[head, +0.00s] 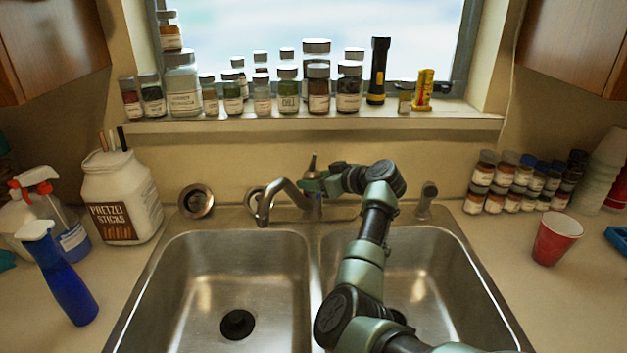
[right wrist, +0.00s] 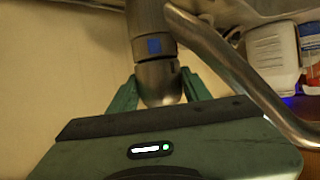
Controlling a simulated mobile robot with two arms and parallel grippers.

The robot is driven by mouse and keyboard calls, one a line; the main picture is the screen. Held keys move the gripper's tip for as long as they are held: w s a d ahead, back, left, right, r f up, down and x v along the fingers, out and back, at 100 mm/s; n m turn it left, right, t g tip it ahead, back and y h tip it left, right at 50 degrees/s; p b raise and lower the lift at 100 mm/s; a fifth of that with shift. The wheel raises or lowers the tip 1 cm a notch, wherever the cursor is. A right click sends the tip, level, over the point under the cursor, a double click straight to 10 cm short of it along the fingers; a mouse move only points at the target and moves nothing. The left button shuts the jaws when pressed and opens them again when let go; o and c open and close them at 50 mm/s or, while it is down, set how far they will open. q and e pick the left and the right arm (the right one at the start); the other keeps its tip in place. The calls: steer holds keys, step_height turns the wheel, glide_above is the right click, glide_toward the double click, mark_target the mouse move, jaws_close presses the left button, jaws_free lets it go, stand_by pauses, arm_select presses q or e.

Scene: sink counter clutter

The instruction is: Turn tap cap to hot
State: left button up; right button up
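The metal tap (head: 270,206) stands behind the double sink, its curved spout over the left basin. Its cap has a thin upright lever (head: 313,162) on top in the head view. My right gripper (head: 308,186) is at the tap body, reaching in from the right. In the right wrist view, the rounded metal tap part (right wrist: 160,82) lies between the two green fingers of my right gripper (right wrist: 160,78). My left gripper is out of view.
A pretzel jar (head: 120,197) and spray bottles (head: 57,270) stand left of the sink. A red cup (head: 556,238) and several spice jars (head: 515,183) stand right. The sill (head: 300,122) holds several jars. A side sprayer (head: 427,200) stands right of the tap.

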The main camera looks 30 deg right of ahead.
steer(key=c, duration=0.5)
steer(key=shift+o, duration=0.2)
steer(key=shift+d+f+h, duration=0.1)
steer(key=shift+d+h, duration=0.15)
steer(key=shift+h, duration=0.15)
steer(key=shift+m, duration=0.5)
steer(key=shift+a+m+h, duration=0.25)
steer(key=shift+m+h, duration=0.05)
steer(key=shift+h, duration=0.3)
steer(key=m+h+p, duration=0.2)
steer(key=shift+a+r+t+p, duration=0.1)
steer(key=shift+r+t+p, duration=0.2)
steer(key=shift+r+p, duration=0.1)
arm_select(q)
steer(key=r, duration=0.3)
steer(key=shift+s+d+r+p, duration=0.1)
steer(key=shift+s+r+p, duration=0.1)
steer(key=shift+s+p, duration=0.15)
arm_select(e)
steer(key=shift+f+m+h, duration=0.3)
steer(key=shift+m+h, duration=0.2)
steer(key=shift+h, duration=0.2)
steer(key=o, duration=1.1)
